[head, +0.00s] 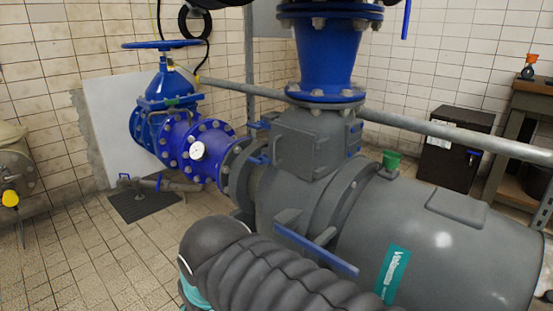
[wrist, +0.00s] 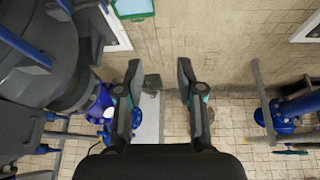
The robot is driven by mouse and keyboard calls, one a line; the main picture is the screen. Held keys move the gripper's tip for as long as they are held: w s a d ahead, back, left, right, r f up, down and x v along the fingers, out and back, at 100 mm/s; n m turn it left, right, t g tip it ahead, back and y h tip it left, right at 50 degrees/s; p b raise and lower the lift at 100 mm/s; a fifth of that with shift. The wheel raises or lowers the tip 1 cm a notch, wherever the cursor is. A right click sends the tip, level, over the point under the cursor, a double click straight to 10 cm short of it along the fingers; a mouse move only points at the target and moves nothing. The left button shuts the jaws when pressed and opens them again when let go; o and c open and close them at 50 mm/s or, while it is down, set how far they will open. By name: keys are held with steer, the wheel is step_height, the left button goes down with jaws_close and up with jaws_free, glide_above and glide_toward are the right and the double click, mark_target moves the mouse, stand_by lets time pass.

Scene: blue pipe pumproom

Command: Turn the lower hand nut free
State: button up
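In the head view, two small blue handles stick out from the left side of the grey pump housing (head: 308,140), one above the other. The lower one, which looks like the lower hand nut (head: 258,160), sits just above the flange; the upper hand nut (head: 259,125) is near the housing's top. My gripper (wrist: 159,72) shows in the wrist view, its two dark fingers spread apart with nothing between them. It points toward open floor and tiled wall and touches nothing. I cannot tell which blue parts in the wrist view are the hand nuts.
The large grey pump body (head: 455,240) fills the right, with a long blue lever (head: 315,250) in front. A blue valve with handwheel (head: 160,45) stands at left. A grey rail (head: 440,132) runs behind the pump. Tiled floor (head: 75,265) at the left is clear.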

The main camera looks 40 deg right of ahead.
steer(key=w+d+r+g+h+b, duration=0.1)
steer(key=w+d+g+h, duration=0.3)
steer(key=w+d, duration=0.65)
steer(key=h+b, duration=0.2)
steer(key=h, duration=1.1)
glide_toward(253, 162)
steer(key=shift+n, duration=0.4)
steer(key=d, duration=0.7)
steer(key=d+p, duration=0.1)
steer(key=d, duration=0.3)
steer(key=shift+w, duration=0.4)
jaws_close()
